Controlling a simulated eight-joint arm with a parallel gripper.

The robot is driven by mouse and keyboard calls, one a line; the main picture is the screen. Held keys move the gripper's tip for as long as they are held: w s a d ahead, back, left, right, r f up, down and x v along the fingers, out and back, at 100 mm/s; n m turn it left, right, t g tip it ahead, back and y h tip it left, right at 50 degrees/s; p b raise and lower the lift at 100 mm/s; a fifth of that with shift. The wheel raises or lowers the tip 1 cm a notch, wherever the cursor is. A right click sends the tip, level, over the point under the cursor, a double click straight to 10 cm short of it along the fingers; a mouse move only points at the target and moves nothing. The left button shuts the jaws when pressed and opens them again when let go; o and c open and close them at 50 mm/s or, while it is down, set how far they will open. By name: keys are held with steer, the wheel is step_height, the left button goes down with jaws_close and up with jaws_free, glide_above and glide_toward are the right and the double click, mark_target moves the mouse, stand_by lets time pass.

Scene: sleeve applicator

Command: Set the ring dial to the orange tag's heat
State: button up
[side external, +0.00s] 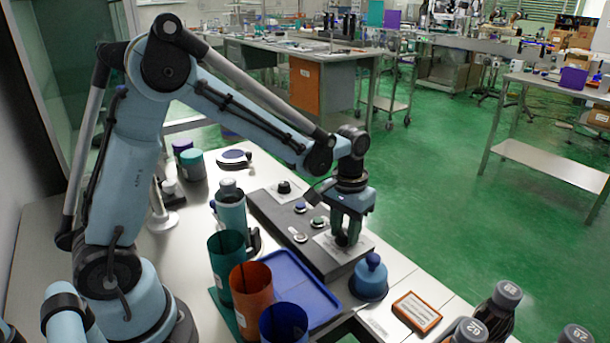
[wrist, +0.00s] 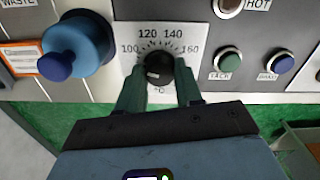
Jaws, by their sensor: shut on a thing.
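The ring dial (wrist: 158,68) is a black knob on a white scale plate marked 100, 120, 140 and 160, with °C below. A pale mark shows on the left part of the knob; I cannot read an exact setting from it. My gripper (wrist: 159,88) has its two green fingers on either side of the knob, shut on it. In the side external view my gripper (side external: 346,238) points down onto the scale plate (side external: 363,246) at the near end of the dark panel. The orange-edged tag (side external: 416,312) lies on the bench to the right; its writing is too small to read.
A blue knobbed pot (side external: 370,275) stands close beside the dial. Green and blue buttons (wrist: 229,61) sit on the panel. Teal, orange and blue cups (side external: 250,285) and a blue tray (side external: 290,275) are at the left.

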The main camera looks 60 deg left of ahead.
mark_target(344, 233)
steer(key=m, duration=0.5)
steer(key=shift+m, duration=0.3)
steer(key=m, duration=0.5)
steer(key=shift+m, duration=0.3)
steer(key=o, duration=1)
steer(key=shift+o, duration=0.2)
step_height(344, 233, up, 12)
steer(key=shift+s+r, duration=0.1)
